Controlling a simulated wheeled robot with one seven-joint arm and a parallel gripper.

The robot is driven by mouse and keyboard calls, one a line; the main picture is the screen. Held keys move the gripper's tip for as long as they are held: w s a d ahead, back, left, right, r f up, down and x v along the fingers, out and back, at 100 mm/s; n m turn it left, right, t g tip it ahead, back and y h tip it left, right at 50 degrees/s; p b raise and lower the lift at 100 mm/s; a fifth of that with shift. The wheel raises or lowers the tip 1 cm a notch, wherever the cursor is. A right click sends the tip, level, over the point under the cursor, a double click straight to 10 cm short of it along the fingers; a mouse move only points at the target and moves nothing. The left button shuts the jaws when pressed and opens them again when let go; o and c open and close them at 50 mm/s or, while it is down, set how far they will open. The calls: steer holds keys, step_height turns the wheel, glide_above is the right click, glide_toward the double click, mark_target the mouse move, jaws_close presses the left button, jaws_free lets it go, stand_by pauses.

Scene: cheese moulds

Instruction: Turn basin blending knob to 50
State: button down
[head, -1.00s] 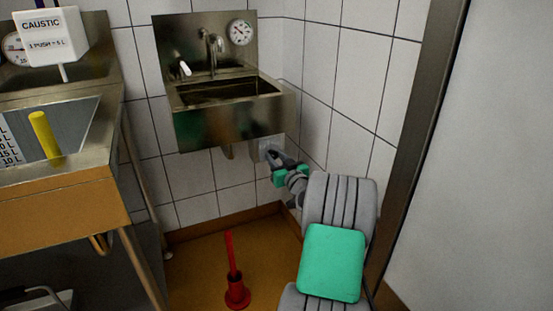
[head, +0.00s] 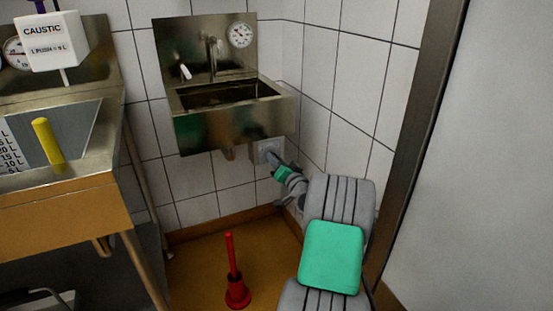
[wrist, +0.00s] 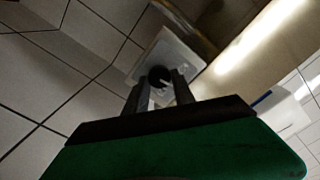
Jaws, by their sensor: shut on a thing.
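The blending knob (wrist: 158,76) is a small dark round knob on a pale square wall plate (wrist: 178,50). In the head view the plate (head: 268,149) sits on the tiled wall just under the right end of the small steel hand basin (head: 232,115). My gripper (wrist: 159,92) is shut on the knob, with one finger on each side of it. In the head view my gripper (head: 275,160) reaches up to the plate, and the knob is hidden behind it. A round dial gauge (head: 240,35) is on the basin's backsplash; its reading is too small to tell.
A larger steel sink (head: 75,175) with a yellow rod (head: 47,142) stands at the left. A white CAUSTIC dispenser (head: 55,42) hangs above it. A red plunger (head: 236,285) stands on the floor. A door frame (head: 410,130) is close on the right.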

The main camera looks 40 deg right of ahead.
steer(key=shift+d+f+m+p, duration=0.1)
steer(key=shift+m+p, duration=2.45)
steer(key=shift+m, duration=2.55)
steer(key=c, duration=1.1)
jaws_free()
steer(key=p+v, duration=0.1)
steer(key=v, duration=0.7)
